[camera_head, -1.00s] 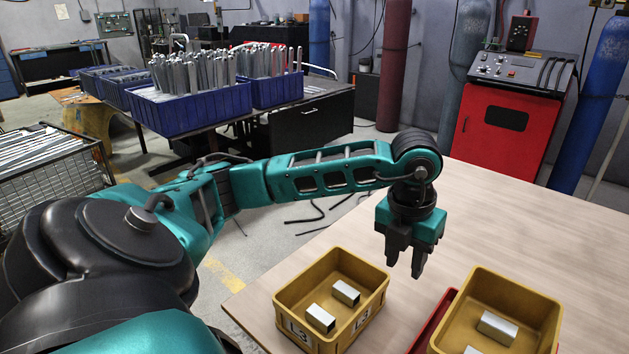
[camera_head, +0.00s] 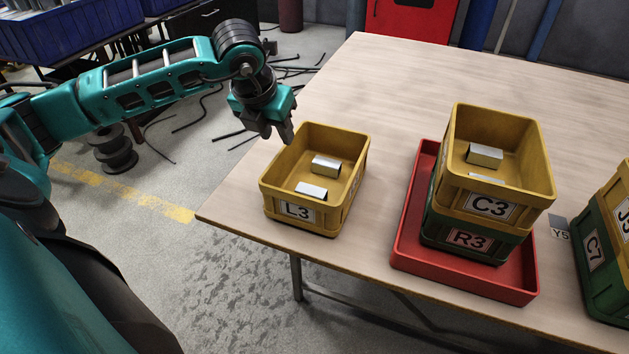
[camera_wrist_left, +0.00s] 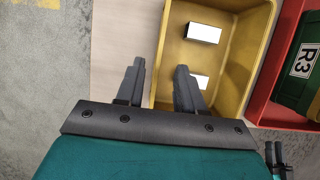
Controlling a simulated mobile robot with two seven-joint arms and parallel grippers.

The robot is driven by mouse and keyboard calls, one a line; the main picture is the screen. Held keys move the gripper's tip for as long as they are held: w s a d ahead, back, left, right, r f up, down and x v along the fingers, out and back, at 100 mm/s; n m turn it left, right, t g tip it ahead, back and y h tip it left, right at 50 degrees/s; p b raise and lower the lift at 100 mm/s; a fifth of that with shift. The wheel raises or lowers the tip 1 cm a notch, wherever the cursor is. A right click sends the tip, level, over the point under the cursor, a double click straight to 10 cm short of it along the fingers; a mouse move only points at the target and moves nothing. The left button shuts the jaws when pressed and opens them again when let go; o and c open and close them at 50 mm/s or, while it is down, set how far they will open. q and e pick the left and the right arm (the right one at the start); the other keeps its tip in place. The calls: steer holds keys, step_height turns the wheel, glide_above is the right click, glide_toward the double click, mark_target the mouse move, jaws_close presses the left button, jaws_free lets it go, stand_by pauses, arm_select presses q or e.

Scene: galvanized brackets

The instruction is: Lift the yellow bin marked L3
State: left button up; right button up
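The yellow bin marked L3 (camera_head: 318,215) stands upright near the left edge of the table, with two silvery brackets (camera_head: 326,166) inside. My left gripper (camera_head: 278,138) is above the bin's left back side, pointing down. In the left wrist view its two fingers (camera_wrist_left: 160,85) are apart with nothing between them, and the left wall of the yellow bin (camera_wrist_left: 164,60) shows close to the right finger. The head view does not show the gripper touching the bin.
Right of the bin, a red tray (camera_head: 405,250) holds a yellow bin marked C3 (camera_head: 500,185) stacked on a green bin marked R3 (camera_head: 470,240). More stacked bins, including a green one marked C7 (camera_head: 597,258), stand at the right edge. The table's back (camera_head: 400,80) is clear.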

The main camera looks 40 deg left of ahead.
mark_target(283, 148)
arm_select(q)
steer(key=x, duration=0.3)
steer(key=shift+w+f, duration=0.1)
steer(key=shift+f, duration=0.15)
steer(key=shift+b+x, duration=0.6)
steer(key=shift+x, duration=2.1)
steer(key=shift+c, duration=0.4)
jaws_close()
